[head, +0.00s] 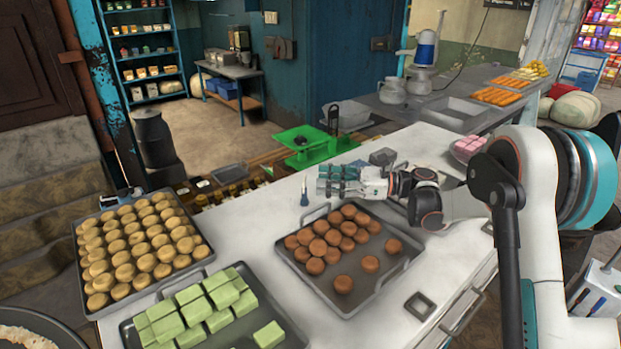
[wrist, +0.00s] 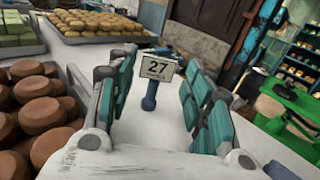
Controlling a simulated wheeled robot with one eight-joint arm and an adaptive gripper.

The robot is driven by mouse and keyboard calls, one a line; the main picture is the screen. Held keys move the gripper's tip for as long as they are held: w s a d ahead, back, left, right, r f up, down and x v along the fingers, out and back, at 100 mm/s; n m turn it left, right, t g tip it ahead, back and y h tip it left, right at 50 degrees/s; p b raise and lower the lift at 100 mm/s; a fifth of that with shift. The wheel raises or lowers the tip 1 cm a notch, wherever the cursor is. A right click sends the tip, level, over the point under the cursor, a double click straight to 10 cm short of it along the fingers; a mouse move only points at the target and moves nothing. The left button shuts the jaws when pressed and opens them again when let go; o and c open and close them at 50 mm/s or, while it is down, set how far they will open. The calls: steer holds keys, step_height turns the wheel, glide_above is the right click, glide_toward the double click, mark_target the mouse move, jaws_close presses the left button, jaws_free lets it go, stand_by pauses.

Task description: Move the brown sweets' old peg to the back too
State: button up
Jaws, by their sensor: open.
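The peg (head: 304,196) is a small dark blue stand on the white counter, just behind the tray of brown sweets. In the wrist view the blue peg (wrist: 149,97) stands upright and carries a white card (wrist: 158,68) reading 27. My gripper (head: 322,181) is open and empty, with teal finger pads, low over the counter behind the tray. Its fingertips point left toward the peg and look slightly short of it in the head view. In the wrist view the peg shows between the two fingers (wrist: 158,85), apart from both. The brown sweets (head: 330,240) sit on a grey tray (head: 377,290).
A tray of round tan sweets (head: 135,240) and a tray of green blocks (head: 205,305) lie to the left. A green scale (head: 305,150) stands behind my gripper. The brown sweets (wrist: 35,110) are close beside my gripper. White counter is bare between the trays and around the peg.

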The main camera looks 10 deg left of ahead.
steer(key=d, duration=0.6)
steer(key=shift+w, duration=0.15)
steer(key=shift+r, duration=0.1)
steer(key=shift+a+r, duration=0.1)
steer(key=shift+r, duration=0.1)
steer(key=s+r+h, duration=0.1)
steer(key=s+r+n+t+h, duration=0.1)
steer(key=s, duration=0.1)
steer(key=s+r+n+t+h, duration=0.1)
steer(key=s+r, duration=0.1)
steer(key=shift+d+r+h, duration=0.1)
steer(key=shift+d+h, duration=0.15)
steer(key=shift+h, duration=0.15)
steer(key=s+d+f+n+t+h, duration=0.1)
steer(key=s+d+n+t+h, duration=0.1)
steer(key=s+d+n+h, duration=0.2)
steer(key=s+d+f+n+t+h, duration=0.1)
steer(key=s+d+n+t+h, duration=0.1)
steer(key=s+d+n+h, duration=0.3)
steer(key=s+d+f+n+t+h, duration=0.1)
steer(key=s+d+n+h, duration=0.4)
steer(key=s+d, duration=0.6)
steer(key=s+n+t, duration=0.1)
steer(key=s, duration=0.9)
steer(key=shift+s+d+f, duration=0.15)
steer(key=shift+d, duration=0.2)
